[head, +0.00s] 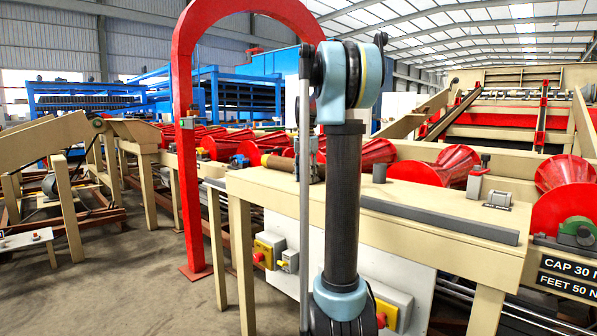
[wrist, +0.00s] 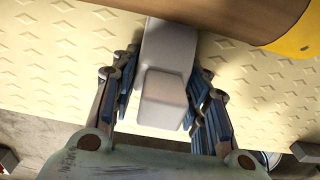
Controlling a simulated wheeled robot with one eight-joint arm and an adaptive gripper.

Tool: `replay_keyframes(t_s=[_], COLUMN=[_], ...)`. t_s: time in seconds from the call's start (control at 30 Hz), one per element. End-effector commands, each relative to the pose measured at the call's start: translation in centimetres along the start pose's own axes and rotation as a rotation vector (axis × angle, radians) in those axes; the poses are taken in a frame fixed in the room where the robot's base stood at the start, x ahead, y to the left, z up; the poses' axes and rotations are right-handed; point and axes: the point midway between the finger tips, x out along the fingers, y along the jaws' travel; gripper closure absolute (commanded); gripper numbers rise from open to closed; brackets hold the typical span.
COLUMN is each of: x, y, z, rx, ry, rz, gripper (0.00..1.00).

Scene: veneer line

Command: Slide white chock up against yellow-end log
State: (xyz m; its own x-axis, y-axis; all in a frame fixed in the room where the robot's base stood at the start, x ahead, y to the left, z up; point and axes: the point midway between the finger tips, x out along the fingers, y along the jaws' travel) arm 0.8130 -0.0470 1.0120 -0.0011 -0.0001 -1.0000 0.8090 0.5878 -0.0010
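The white chock (wrist: 164,92) lies on the cream tread-patterned surface (wrist: 70,45) in the wrist view, a pale block with a raised smaller block on its near part. Its far end is at or very near the side of the brown log (wrist: 205,12); I cannot tell whether they touch. The log's yellow end (wrist: 292,35) is at the upper right. My gripper (wrist: 166,85) has one finger on each side of the chock, close to its flanks, with a narrow gap visible. In the head view the log (head: 279,163) lies behind the arm, and the chock is not discernible.
A red arch (head: 184,150) stands left of my arm. Red rollers (head: 455,165) line the conveyor behind the cream bench (head: 430,215). A grey bar (head: 440,218) lies along the bench. Open concrete floor (head: 150,285) is at the lower left.

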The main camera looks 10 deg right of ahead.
Motion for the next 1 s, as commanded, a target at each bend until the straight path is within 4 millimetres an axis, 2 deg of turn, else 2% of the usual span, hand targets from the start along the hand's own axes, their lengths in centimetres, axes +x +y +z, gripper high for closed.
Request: replay_keyframes(t_s=[0.03,0.07,0.4,0.53,0.67,1.0], x=[0.0,0.0,0.0,-0.7,-2.5,-8.8], y=[0.0,0.0,0.0,0.0,0.0,0.1], z=[0.0,0.0,0.0,0.0,0.0,0.0], rx=[0.0,0.0,0.0,0.0,0.0,0.0], ry=[0.0,0.0,0.0,0.0,0.0,0.0], rz=[0.0,0.0,0.0,0.0,0.0,-0.001], gripper=[0.42,0.37,0.37,0.37,0.37,0.37])
